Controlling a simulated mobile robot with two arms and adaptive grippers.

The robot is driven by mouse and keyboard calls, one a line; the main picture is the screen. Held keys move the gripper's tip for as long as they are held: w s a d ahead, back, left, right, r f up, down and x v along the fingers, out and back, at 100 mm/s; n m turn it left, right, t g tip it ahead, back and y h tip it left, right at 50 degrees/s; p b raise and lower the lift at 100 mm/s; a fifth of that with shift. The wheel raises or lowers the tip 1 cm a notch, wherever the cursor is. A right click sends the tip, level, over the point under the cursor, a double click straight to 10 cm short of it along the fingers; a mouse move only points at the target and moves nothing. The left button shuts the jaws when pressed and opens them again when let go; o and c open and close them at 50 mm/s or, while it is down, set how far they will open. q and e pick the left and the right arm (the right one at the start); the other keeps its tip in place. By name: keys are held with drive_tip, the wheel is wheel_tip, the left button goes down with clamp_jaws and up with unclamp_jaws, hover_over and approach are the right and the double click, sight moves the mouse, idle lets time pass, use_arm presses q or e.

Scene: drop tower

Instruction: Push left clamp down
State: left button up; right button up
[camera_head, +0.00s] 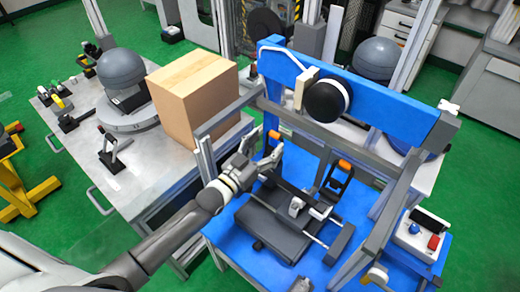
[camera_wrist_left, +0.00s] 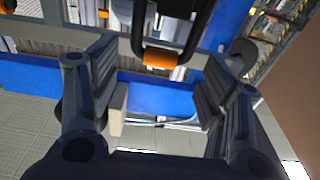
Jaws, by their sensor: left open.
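The left clamp shows an orange grip (camera_head: 274,135) on a black handle, standing upright at the back left of the blue drop tower table. My left gripper (camera_head: 265,152) is open and empty, right beside this clamp at its near side. In the left wrist view the orange grip and black loop (camera_wrist_left: 160,58) lie ahead, between the open fingers. I cannot tell whether a finger touches it. The right clamp (camera_head: 338,177) stands upright further right, also with an orange top. My right gripper is not in view.
The blue table (camera_head: 238,240) carries a dark grey block (camera_head: 280,232) with a rod in front of the clamps. A blue tower frame (camera_head: 370,88) rises behind. A cardboard box (camera_head: 190,98) stands on the metal table to the left. A control box (camera_head: 417,235) is at right.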

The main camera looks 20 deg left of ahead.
use_arm(q)
drive_tip(key=v, duration=1.2)
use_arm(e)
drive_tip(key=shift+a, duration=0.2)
